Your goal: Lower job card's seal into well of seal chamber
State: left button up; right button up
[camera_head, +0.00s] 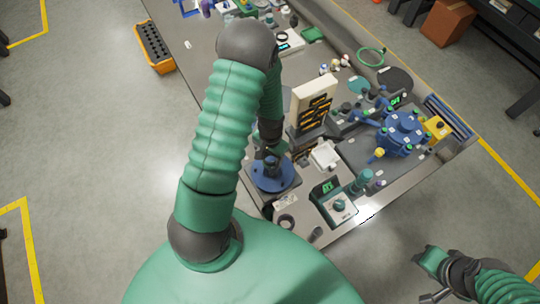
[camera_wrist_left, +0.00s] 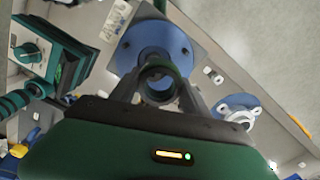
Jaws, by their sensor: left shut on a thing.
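The seal chamber appears to be the round blue flanged disc (camera_head: 283,184) near the bench's front left; it also shows in the left wrist view (camera_wrist_left: 131,50). My left gripper (camera_head: 270,157) is over the disc, pointing down. In the left wrist view my left gripper (camera_wrist_left: 158,90) is shut on a dark ring-shaped seal (camera_wrist_left: 158,72). The seal overlaps the disc's middle, hiding the well; I cannot tell its height above it. My right gripper (camera_head: 432,297) is at the lower right, off the bench, and its jaw opening is unclear.
A cream upright board (camera_head: 315,92) with lit lines stands just behind the disc. A white tray (camera_head: 325,156) and a meter with a green display (camera_head: 334,200) are to the right. A dark ring (camera_head: 285,222) lies in front. A blue multi-port fixture (camera_head: 404,130) fills the bench's right.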

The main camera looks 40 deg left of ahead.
pick_arm(q)
jog(key=shift+d+r, duration=0.15)
jog(key=shift+d, duration=0.35)
pick_arm(e)
jog(key=shift+d, duration=0.55)
jog(key=shift+a, duration=0.1)
pick_arm(q)
jog(key=shift+a, duration=0.2)
pick_arm(e)
jog(key=shift+a+r, duration=0.1)
jog(key=shift+a, duration=0.2)
pick_arm(q)
jog(key=shift+d+f, duration=0.1)
jog(key=shift+f, duration=0.1)
jog(key=shift+d+f+b, duration=0.25)
jog(key=shift+f+b, duration=0.2)
jog(key=shift+f, duration=0.1)
jog(key=shift+f+b, duration=0.4)
jog(key=shift+f, duration=0.2)
jog(key=shift+f+b, duration=0.3)
jog(key=shift+f, duration=0.15)
pick_arm(e)
jog(key=shift+s+x, duration=0.25)
jog(key=shift+x, duration=0.95)
